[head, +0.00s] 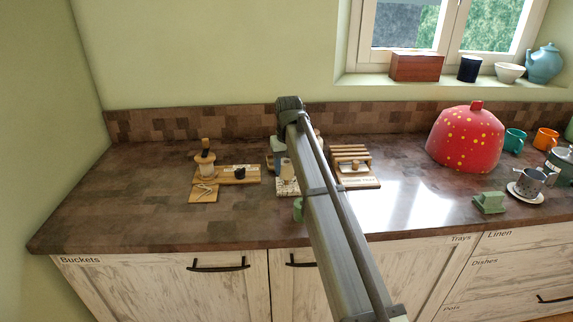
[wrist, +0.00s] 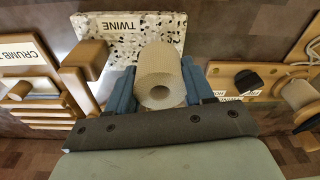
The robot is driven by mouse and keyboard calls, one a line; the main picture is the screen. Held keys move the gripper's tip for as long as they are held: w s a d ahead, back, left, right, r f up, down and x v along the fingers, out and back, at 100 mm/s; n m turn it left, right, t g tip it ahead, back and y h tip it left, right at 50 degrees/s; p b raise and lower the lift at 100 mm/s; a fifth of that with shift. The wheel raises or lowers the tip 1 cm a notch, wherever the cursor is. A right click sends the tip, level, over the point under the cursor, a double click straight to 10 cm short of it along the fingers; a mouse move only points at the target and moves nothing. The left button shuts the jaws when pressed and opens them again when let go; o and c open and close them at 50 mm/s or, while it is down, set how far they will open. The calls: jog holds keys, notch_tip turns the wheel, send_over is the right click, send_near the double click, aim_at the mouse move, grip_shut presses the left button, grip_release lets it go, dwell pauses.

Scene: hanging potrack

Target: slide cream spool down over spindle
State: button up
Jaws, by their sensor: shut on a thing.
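The cream spool (wrist: 161,62) is between the two blue fingers of my gripper (wrist: 160,90), which is shut on it. In the head view the spool (head: 286,168) shows partly beside my arm. It is over or at the edge of the speckled white board labelled TWINE (wrist: 115,27); contact with the board cannot be told. A wooden upright piece (wrist: 88,58) stands on that board to the left in the wrist view. I cannot make out a spindle under the spool; the spool and fingers hide that area.
A wooden stand with another spool and a black knob (head: 240,172) is to the left in the head view. A slatted wooden crumb tray (head: 353,167) is close on the right. A red dotted cover (head: 467,138) stands farther right. The counter's left part is clear.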

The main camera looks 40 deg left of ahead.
aim_at(288, 164)
jog(key=shift+f, duration=1.5)
jog(key=o, duration=1.1)
jog(key=shift+r, duration=0.1)
jog(key=r, duration=0.4)
jog(key=d+r, duration=0.1)
jog(key=r, duration=0.4)
jog(key=s+r, duration=0.1)
jog(key=r, duration=0.3)
jog(key=shift+d+r, duration=0.15)
jog(key=shift+r, duration=0.1)
jog(key=shift+w, duration=0.1)
